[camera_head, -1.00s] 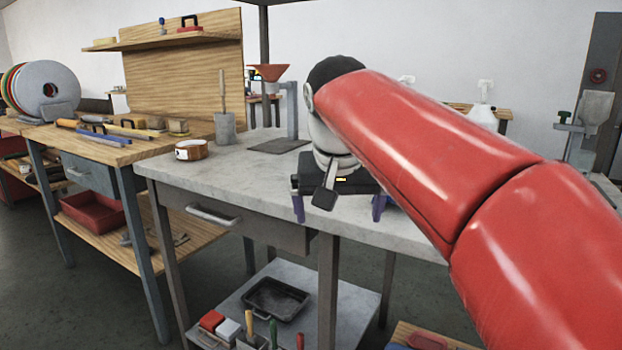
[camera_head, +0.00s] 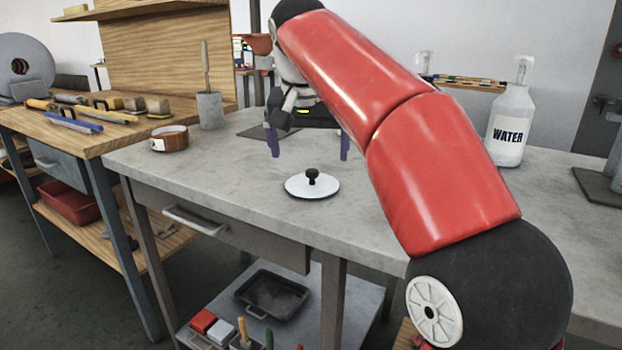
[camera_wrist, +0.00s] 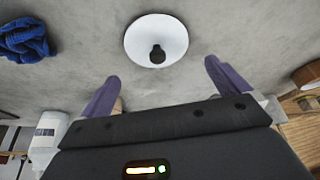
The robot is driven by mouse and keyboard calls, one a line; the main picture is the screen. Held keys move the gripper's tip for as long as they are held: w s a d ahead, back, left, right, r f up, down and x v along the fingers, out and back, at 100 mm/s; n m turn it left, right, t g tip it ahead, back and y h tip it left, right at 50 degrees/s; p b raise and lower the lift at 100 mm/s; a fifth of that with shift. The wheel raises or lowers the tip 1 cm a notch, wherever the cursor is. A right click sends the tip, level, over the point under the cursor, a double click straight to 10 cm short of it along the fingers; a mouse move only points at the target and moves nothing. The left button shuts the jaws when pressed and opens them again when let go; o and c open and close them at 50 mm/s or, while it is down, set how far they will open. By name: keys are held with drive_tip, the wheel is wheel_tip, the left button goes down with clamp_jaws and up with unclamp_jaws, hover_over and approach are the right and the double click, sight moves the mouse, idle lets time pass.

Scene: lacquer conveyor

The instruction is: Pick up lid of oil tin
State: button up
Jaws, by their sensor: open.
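A round white lid (camera_head: 312,190) with a black knob lies flat on the grey worktop (camera_head: 230,170), near its front edge. It also shows in the wrist view (camera_wrist: 140,35), beyond the fingertips. My gripper (camera_head: 308,152) is open and empty. Its two purple fingers point down over the worktop, a little behind the lid in the head view and apart from it. In the wrist view my gripper (camera_wrist: 162,72) has its fingers spread, with the knob roughly between their directions. A low round brown container (camera_head: 170,140) stands left on the worktop; I cannot tell whether it is the oil tin.
A white water bottle (camera_head: 510,128) stands at the right of the worktop. A grey pot with a handle (camera_head: 210,110) stands at the back left. A bunched blue cloth (camera_wrist: 25,40) shows in the wrist view. The worktop around the lid is clear.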

sight(312, 170)
drive_tip(key=b+x, duration=0.1)
drive_tip(key=x, duration=0.5)
drive_tip(key=shift+d+f, duration=0.2)
drive_tip(key=shift+f, duration=0.1)
drive_tip(key=c, duration=0.6)
